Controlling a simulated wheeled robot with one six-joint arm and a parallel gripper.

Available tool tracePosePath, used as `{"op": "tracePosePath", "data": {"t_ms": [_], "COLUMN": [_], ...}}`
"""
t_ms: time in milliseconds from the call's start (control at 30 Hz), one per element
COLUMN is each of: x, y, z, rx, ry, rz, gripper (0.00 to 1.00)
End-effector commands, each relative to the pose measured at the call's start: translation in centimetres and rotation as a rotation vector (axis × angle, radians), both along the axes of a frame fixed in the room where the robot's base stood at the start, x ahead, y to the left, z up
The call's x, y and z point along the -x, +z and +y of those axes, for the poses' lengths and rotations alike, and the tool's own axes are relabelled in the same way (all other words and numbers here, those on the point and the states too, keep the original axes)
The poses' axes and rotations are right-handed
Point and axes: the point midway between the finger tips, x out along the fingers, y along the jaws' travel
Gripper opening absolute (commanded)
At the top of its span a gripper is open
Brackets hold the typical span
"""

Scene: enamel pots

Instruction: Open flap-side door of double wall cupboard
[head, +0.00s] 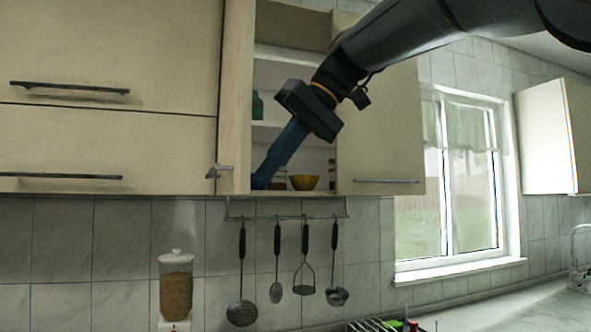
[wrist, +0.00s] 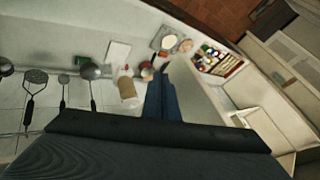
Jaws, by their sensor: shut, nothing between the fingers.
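The double wall cupboard hangs at the middle of the head view. Its flap-side door (head: 236,90) stands open, swung out and seen nearly edge-on, with its handle (head: 217,171) on the outer face. The other door (head: 382,125) is closed, with a dark handle (head: 387,181) along its bottom. My gripper (head: 261,180) has its blue fingers shut and empty, pointing down-left at the lower part of the opening, close to the open door's inner side. Whether they touch it I cannot tell. The fingers (wrist: 162,98) also show in the wrist view, beside a pale panel.
Flap fronts (head: 110,150) adjoin on the left. Utensils (head: 242,312) hang below on a rail. A jar (head: 176,285) stands lower left. A window (head: 455,190) is at right.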

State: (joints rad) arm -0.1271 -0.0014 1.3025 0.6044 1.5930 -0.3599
Motion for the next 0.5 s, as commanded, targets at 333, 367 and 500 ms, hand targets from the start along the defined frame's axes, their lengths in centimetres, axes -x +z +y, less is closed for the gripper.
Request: {"op": "tracePosePath", "data": {"t_ms": [333,367,500], "x": [0.02,0.03,-0.09], "y": [0.01,0.01,0.03], "z": [-0.07,-0.06,-0.62], "rx": [0.0,-0.001,0.0], "ry": [-0.004,-0.004,-0.004], "rz": [0.0,0.0,0.001], "gripper": [0.0,0.0,0.0]}}
